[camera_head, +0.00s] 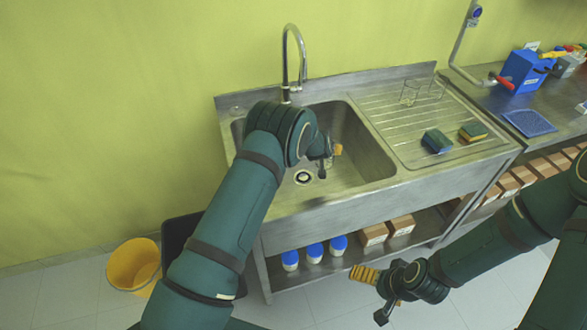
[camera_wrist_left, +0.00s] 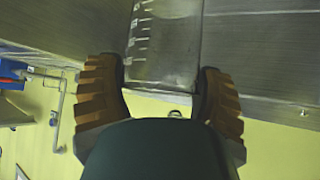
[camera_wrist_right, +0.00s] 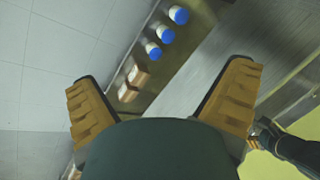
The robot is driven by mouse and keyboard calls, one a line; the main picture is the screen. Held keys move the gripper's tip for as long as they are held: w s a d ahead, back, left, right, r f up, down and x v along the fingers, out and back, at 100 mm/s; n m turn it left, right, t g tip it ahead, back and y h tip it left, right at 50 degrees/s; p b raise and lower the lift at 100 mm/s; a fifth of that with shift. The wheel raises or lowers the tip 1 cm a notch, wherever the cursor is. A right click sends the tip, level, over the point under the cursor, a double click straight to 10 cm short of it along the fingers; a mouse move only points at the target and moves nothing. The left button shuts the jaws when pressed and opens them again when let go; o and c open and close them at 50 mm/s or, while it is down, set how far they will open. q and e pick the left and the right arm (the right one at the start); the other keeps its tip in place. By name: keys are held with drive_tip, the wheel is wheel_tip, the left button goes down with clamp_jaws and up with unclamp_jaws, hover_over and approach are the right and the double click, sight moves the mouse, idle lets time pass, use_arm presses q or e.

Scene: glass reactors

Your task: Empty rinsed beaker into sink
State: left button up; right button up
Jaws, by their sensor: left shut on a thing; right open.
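The beaker (camera_wrist_left: 165,40) is clear glass with white graduation marks and shows between the fingers in the left wrist view. My left gripper (camera_wrist_left: 160,70) is shut on it, one orange-padded finger at each side. In the head view my left gripper (camera_head: 328,158) is over the sink basin (camera_head: 350,135). The beaker cannot be made out there, and its tilt and contents are unclear. The sink has a dark drain (camera_head: 303,177) and a tall curved tap (camera_head: 287,55) behind it. My right gripper (camera_head: 374,296) is open and empty in front of the counter; it also shows in the right wrist view (camera_wrist_right: 160,75).
Blue-capped bottles (camera_head: 315,252) and boxes (camera_head: 374,234) sit on the lower shelf. A yellow bucket (camera_head: 133,264) stands at floor left.

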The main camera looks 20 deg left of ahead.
use_arm(q)
drive_tip(key=t+b, duration=0.1)
drive_tip(key=b, duration=0.1)
drive_tip(key=s+a+h+b, duration=0.1)
drive_tip(key=b, duration=0.2)
drive_tip(key=shift+s+a+r+n+t+b, duration=0.2)
drive_tip(key=shift+n+t+b, duration=0.1)
drive_tip(key=shift+t, duration=0.1)
drive_tip(key=s+t+b, duration=0.1)
drive_tip(key=b, duration=0.1)
drive_tip(key=s+a+r+t+h+b, duration=0.1)
drive_tip(key=b, duration=0.2)
drive_tip(key=shift+a+n, duration=0.3)
drive_tip(key=shift+n, duration=0.1)
drive_tip(key=shift+s+a+r+n+t+h+b, duration=0.25)
drive_tip(key=shift+s+a+r+n+t+b, duration=0.45)
drive_tip(key=shift+r+n+t+b, duration=0.7)
drive_tip(key=shift+s+a+r+n+t+h+b, duration=0.3)
drive_tip(key=shift+s+a+r+n+t+b, duration=0.4)
drive_tip(key=shift+r+t+b, duration=1.05)
drive_tip(key=shift+s+a+r+n+t+h+b, duration=0.25)
drive_tip(key=shift+s+a+r+n+t+b, duration=0.4)
drive_tip(key=shift+r+n+t+b, duration=1)
use_arm(e)
wheel_tip(320, 180, down, 20)
drive_tip(key=p, duration=0.1)
drive_tip(key=shift+s+a+f, duration=0.2)
drive_tip(key=shift+s+a, duration=0.05)
drive_tip(key=shift+s, duration=0.15)
